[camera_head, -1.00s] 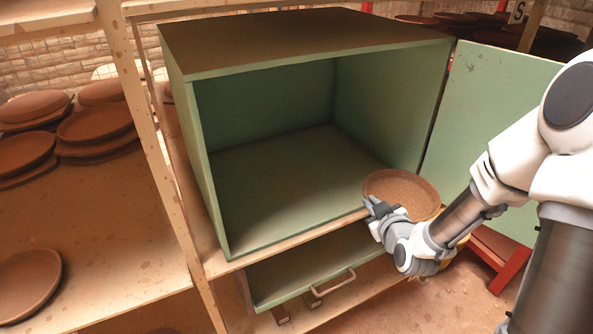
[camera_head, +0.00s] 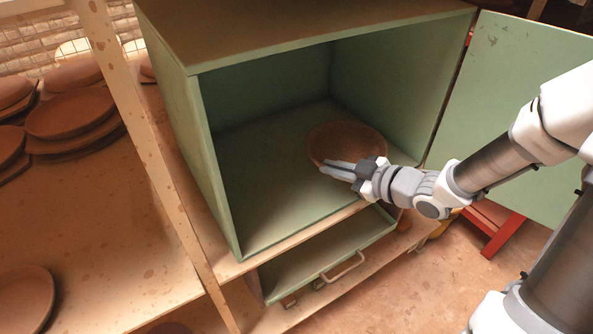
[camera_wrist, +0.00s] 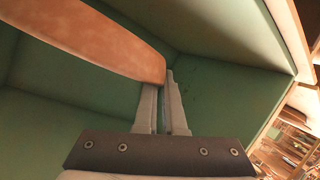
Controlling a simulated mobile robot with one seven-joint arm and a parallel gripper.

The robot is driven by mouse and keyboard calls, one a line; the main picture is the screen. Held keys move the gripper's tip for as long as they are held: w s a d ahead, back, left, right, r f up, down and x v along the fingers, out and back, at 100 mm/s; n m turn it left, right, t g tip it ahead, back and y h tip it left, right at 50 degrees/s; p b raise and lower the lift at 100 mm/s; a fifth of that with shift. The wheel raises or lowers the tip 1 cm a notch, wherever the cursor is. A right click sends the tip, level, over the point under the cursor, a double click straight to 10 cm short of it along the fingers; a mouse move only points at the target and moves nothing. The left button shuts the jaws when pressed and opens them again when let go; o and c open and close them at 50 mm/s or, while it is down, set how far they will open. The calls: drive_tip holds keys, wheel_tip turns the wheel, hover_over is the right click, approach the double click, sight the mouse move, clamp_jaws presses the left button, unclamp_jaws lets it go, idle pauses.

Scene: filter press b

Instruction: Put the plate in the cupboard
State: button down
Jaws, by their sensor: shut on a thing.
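The plate (camera_head: 345,137) is a round brown dish. It is inside the front right part of the green cupboard (camera_head: 186,130), whose door (camera_head: 508,110) stands open to the right. My gripper (camera_head: 338,168) is shut on the plate's near rim, reaching in through the open front. In the wrist view the plate (camera_wrist: 90,35) fills the upper left, and my gripper's fingers (camera_wrist: 163,95) meet its edge. I cannot tell whether the plate touches the cupboard floor.
Below the cupboard a green drawer (camera_head: 325,262) with a handle sticks out. A wooden post (camera_head: 150,150) stands on the left. Stacks of brown plates (camera_head: 72,115) lie on the left shelf. The cupboard floor left of the plate is clear.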

drive_tip(key=b, duration=0.3)
hover_over(295, 190)
wheel_tip(295, 190, down, 6)
drive_tip(key=shift+f, duration=0.1)
drive_tip(key=shift+f+b, duration=0.7)
drive_tip(key=shift+f, duration=1.15)
drive_tip(key=shift+f, duration=0.2)
drive_tip(key=c, duration=1)
unclamp_jaws()
drive_tip(key=shift+r, duration=0.1)
drive_tip(key=shift+r, duration=0.15)
drive_tip(key=p+v, duration=0.2)
drive_tip(key=v, duration=1)
drive_tip(key=shift+d+p, duration=0.1)
drive_tip(key=shift+p, duration=0.2)
